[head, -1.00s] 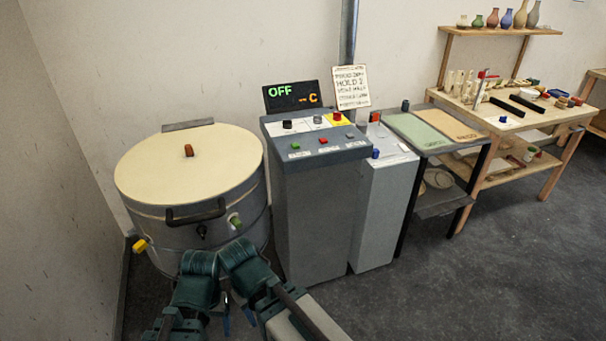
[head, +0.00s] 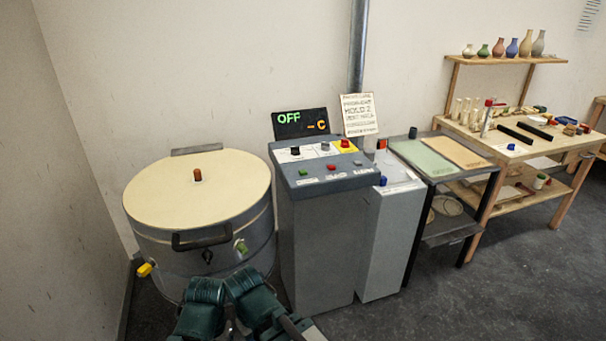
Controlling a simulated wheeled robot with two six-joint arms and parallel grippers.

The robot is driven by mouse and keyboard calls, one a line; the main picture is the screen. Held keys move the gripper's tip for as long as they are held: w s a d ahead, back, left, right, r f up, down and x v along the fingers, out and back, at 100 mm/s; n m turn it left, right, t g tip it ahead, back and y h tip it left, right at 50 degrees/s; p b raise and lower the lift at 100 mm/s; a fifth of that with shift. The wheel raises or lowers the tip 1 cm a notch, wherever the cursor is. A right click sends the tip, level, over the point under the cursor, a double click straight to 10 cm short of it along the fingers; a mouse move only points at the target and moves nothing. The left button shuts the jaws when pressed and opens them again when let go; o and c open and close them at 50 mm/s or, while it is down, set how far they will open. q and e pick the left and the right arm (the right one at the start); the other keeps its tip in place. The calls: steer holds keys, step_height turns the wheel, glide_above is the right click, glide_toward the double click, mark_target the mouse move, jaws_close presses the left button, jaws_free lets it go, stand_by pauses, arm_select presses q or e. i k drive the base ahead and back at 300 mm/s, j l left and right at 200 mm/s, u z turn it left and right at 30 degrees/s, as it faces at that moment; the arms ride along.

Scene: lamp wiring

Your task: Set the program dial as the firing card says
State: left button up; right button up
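The kiln control box (head: 320,174) stands in the middle. Its sloped panel carries a black dial (head: 295,151), a grey dial (head: 325,146) and a red knob (head: 345,144) on a yellow patch. Dial pointers and labels are too small to read. The display (head: 301,123) shows OFF and a C.
A round kiln (head: 198,185) with a cream lid and black handle stands left, near the wall. A narrow grey box (head: 390,235) and a black-framed shelf table (head: 428,200) stand right. A wooden workbench (head: 520,150) holds tools. Dark floor at lower right is clear.

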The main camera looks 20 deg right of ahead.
mark_target(294, 150)
steer(key=i+l+z, duration=0.45)
steer(key=i+l, duration=0.6)
steer(key=i, duration=0.15)
